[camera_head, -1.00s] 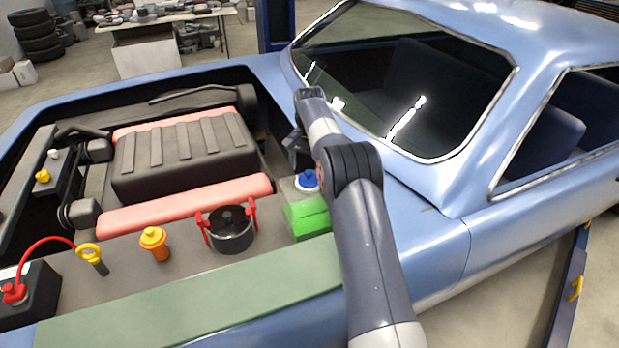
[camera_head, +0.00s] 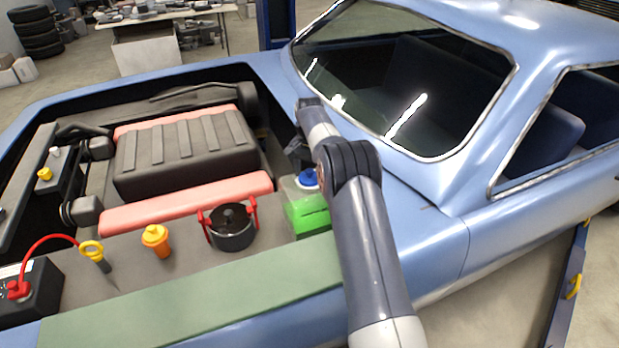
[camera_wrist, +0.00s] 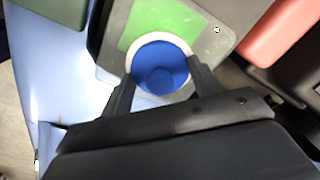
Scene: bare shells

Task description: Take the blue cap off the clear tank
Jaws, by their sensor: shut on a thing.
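The blue cap (camera_head: 307,178) sits on top of the clear tank (camera_head: 290,187), which holds green liquid (camera_head: 308,215), at the right end of the engine bay. In the wrist view the round blue cap (camera_wrist: 160,68) lies between my gripper's two fingers, with a pale ring around it and the tank's green top (camera_wrist: 165,24) beyond. My gripper (camera_wrist: 158,82) is shut on the cap from its two sides. In the head view my arm partly hides the gripper and the tank's right side. I cannot tell whether the cap is lifted off the neck.
A black pot-like reservoir with red clips (camera_head: 232,229) stands just left of the tank. An orange cap (camera_head: 156,240), a yellow-ringed dipstick (camera_head: 93,251) and a battery (camera_head: 40,290) lie further left. The windshield (camera_head: 400,80) rises behind my arm.

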